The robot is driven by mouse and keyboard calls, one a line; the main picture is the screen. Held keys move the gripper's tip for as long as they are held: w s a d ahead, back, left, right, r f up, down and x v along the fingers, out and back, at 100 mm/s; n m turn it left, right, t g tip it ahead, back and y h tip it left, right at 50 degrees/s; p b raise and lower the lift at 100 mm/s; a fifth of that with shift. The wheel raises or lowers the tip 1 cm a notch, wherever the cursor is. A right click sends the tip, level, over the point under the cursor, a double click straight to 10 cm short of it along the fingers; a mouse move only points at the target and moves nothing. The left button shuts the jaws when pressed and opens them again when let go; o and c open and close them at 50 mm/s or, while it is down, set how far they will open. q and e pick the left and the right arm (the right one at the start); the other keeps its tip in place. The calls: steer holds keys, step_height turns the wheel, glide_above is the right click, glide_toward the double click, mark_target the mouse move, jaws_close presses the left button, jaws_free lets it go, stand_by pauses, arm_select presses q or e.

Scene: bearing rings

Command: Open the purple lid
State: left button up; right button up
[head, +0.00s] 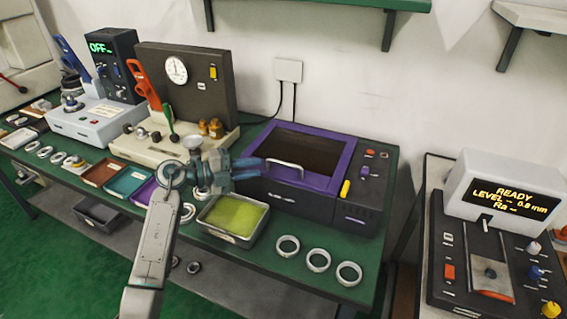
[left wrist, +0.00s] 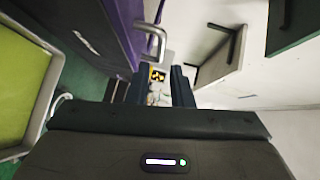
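The purple lid (head: 344,166) is a purple frame around a dark window on top of a dark box, and it looks shut. Its pale metal bar handle (head: 287,164) is on the front edge. In the left wrist view the handle (left wrist: 152,38) shows just beyond the fingers, on the purple front (left wrist: 130,25). My left gripper (head: 258,167) is beside the handle's left end, with its fingers pointing right. In the left wrist view its fingers (left wrist: 157,90) are apart with no object held between them. Whether a finger touches the handle I cannot tell. My right gripper is not in view.
A tray of yellow-green liquid (head: 233,217) stands in front of the box. Several metal rings (head: 318,260) lie at the front right of the green table. A dial gauge device (head: 176,70) stands behind left. A separate tester with a display (head: 508,200) is at right.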

mark_target(281, 164)
arm_select(q)
steer(key=p+x, duration=0.2)
steer(key=x, duration=0.7)
steer(key=shift+w+d, duration=0.15)
steer(key=shift+d, duration=0.15)
jaws_close()
